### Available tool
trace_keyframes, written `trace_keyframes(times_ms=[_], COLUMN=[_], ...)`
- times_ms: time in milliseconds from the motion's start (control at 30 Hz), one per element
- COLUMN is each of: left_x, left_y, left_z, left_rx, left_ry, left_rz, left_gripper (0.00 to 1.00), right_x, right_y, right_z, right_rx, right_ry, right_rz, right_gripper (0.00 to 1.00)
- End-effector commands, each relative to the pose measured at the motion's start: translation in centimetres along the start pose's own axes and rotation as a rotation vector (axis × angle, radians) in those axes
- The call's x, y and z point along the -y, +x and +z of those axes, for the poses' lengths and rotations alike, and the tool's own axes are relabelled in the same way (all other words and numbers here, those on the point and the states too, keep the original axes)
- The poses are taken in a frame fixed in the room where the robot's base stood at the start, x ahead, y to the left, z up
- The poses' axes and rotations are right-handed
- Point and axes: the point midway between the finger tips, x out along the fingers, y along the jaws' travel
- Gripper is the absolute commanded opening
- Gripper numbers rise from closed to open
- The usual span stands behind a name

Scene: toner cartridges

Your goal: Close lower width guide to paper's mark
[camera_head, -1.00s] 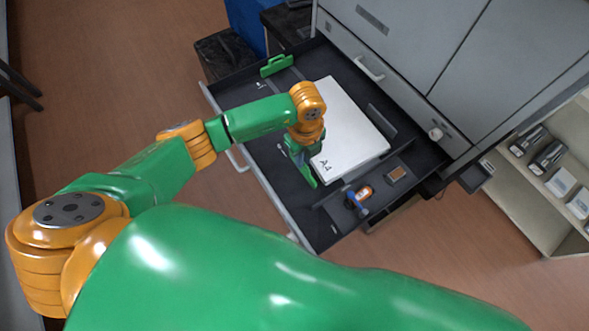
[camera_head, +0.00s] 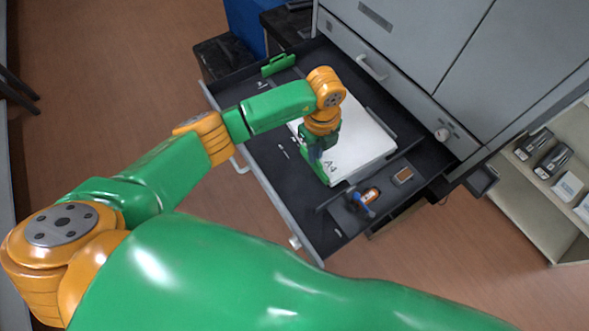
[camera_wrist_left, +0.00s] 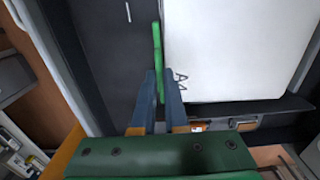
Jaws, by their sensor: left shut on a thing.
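The white paper stack (camera_head: 362,140), marked A4, lies in the open drawer (camera_head: 256,130). The lower width guide, a green strip (camera_head: 321,172), stands along the paper's near-left edge. In the left wrist view the green guide (camera_wrist_left: 157,40) runs beside the paper (camera_wrist_left: 235,50), with no clear gap between them. My left gripper (camera_head: 316,160) reaches down over the guide; in the wrist view its blue fingers (camera_wrist_left: 161,80) are shut on it. My arm hides part of the paper and guide in the head view. My right gripper is not in view.
Another green guide (camera_head: 278,64) stands at the drawer's back left. A side compartment holds a blue-and-orange item (camera_head: 366,196) and a small brown block (camera_head: 403,175). The grey cabinet (camera_head: 420,50) rises behind. The drawer floor left of the guide is bare except for white marks.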

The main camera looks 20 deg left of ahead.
Motion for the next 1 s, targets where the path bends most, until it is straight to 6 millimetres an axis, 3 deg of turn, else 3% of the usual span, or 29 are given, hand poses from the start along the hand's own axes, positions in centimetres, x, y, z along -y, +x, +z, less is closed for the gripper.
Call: trace_keyframes(times_ms=[1000], left_x=[1.3], left_y=[-0.1], left_z=[0.1], left_rx=[0.002], left_ry=[0.000], left_rz=[-0.005], left_gripper=[0.00], right_x=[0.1], right_y=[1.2], right_z=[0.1], right_rx=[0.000], right_ry=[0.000], right_rz=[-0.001], right_gripper=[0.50])
